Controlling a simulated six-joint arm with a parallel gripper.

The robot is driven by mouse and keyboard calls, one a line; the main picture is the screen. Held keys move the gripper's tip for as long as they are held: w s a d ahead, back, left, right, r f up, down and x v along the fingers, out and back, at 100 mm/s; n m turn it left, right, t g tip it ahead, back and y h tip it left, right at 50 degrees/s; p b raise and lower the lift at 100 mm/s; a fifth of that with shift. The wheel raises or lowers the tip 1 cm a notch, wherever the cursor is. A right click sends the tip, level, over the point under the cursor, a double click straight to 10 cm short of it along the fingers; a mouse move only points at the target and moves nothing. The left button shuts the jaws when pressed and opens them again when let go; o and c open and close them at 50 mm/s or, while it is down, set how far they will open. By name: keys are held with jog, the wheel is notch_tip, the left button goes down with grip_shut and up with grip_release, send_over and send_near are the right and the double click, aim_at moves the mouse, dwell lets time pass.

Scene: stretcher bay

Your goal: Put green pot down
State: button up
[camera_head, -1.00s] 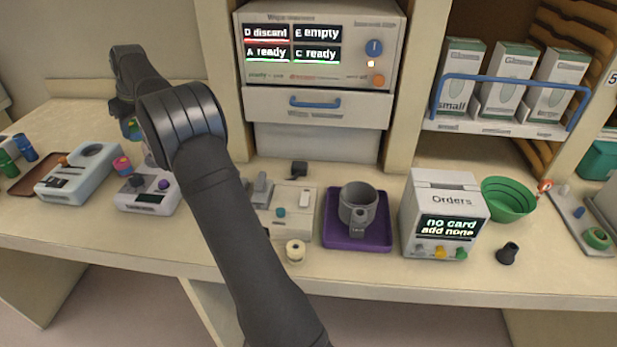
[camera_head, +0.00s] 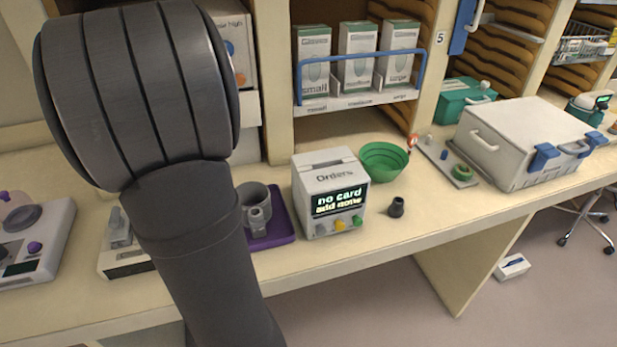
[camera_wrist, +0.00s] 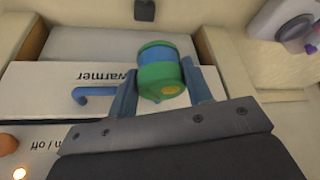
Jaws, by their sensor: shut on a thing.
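The green pot (camera_wrist: 160,72) shows in the wrist view as a small green round vessel with a blue band and a yellow spot. My gripper (camera_wrist: 165,85) is shut on it, with one blue-grey finger on each side. The pot is held in front of a white warmer drawer front, and I cannot tell how far off it is. In the head view my dark arm fills the left side, and neither the gripper nor the pot can be seen there.
A grey pot stands on a purple tray (camera_head: 284,232). Right of it are the Orders box (camera_head: 308,198), a green bowl (camera_head: 384,162), a small black cup (camera_head: 397,207) and a large white cooler box (camera_head: 520,140). Bare counter shows along the front edge.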

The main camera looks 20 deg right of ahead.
jog(key=s+d+f+m+h, duration=0.1)
jog(key=s+d+m, duration=0.15)
jog(key=d, duration=1.15)
jog(key=s+d+f+m+h, duration=0.15)
jog(key=d+m, duration=0.25)
jog(key=d, duration=1)
jog(key=s+d+f+m+h, duration=0.1)
jog(key=s+d+m, duration=0.15)
jog(key=d, duration=1.15)
jog(key=s+d+f+m+g+h, duration=0.1)
jog(key=s+d+f+m, duration=0.3)
jog(key=s+d, duration=0.9)
jog(key=s+d+f+m+g+h, duration=0.1)
jog(key=s+d+f+m, duration=0.25)
jog(key=s+d, duration=0.95)
jog(key=shift+n, duration=0.25)
jog(key=w+f, duration=0.2)
jog(key=w, duration=0.2)
jog(key=w+d+f, duration=0.1)
jog(key=w+f, duration=0.1)
jog(key=w, duration=0.2)
jog(key=w+f, duration=0.2)
jog(key=w, duration=0.2)
jog(key=shift+w+d+f, duration=0.25)
jog(key=shift+w+f, duration=0.1)
jog(key=shift+f, duration=2)
jog(key=shift+f, duration=0.1)
